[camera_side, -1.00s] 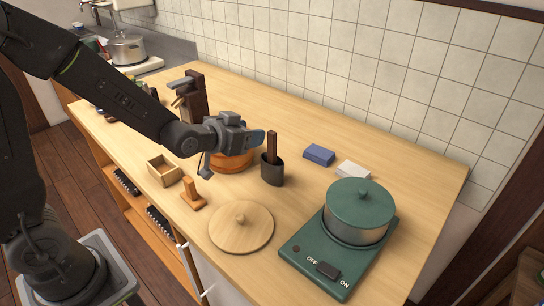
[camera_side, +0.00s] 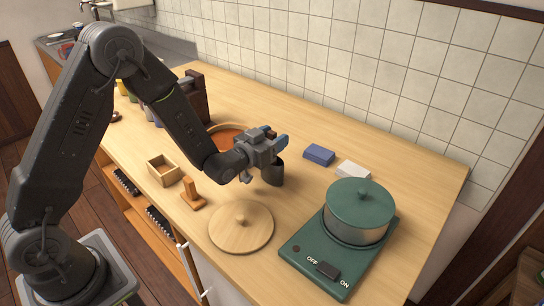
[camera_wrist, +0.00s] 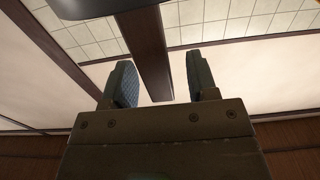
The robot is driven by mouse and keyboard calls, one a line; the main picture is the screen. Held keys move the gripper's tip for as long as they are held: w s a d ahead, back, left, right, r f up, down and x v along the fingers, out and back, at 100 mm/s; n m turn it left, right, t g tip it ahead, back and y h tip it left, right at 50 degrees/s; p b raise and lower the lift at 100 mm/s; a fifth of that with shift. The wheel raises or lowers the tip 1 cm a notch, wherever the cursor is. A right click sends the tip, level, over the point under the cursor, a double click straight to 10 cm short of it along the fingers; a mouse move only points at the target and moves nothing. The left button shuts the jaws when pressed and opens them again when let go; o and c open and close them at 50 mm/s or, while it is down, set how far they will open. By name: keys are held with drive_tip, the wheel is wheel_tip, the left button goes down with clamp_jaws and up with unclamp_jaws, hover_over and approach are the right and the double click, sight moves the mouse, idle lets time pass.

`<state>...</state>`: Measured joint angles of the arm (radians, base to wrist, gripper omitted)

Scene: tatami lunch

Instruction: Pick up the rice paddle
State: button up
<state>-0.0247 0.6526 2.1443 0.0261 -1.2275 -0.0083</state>
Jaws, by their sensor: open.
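The rice paddle stands upright in a dark cup (camera_side: 274,173), and only the top of its brown handle (camera_side: 271,131) shows above my gripper in the side view. My gripper (camera_side: 275,138) is at the handle, just above the cup. In the wrist view the dark brown handle (camera_wrist: 145,45) passes between the two open fingers of my gripper (camera_wrist: 160,80). Small gaps show between the handle and the fingers. The paddle's lower part is hidden in the cup.
A round wooden lid (camera_side: 241,235) and a small wooden stand (camera_side: 191,194) lie in front. A green pot (camera_side: 358,212) sits on a green burner (camera_side: 305,257) at right. Blue (camera_side: 319,154) and white (camera_side: 353,171) blocks lie behind. An orange-brown bowl (camera_side: 222,136) is at left.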

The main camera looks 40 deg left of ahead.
drive_tip(key=shift+w, duration=0.75)
drive_tip(key=shift+c, duration=0.3)
clamp_jaws()
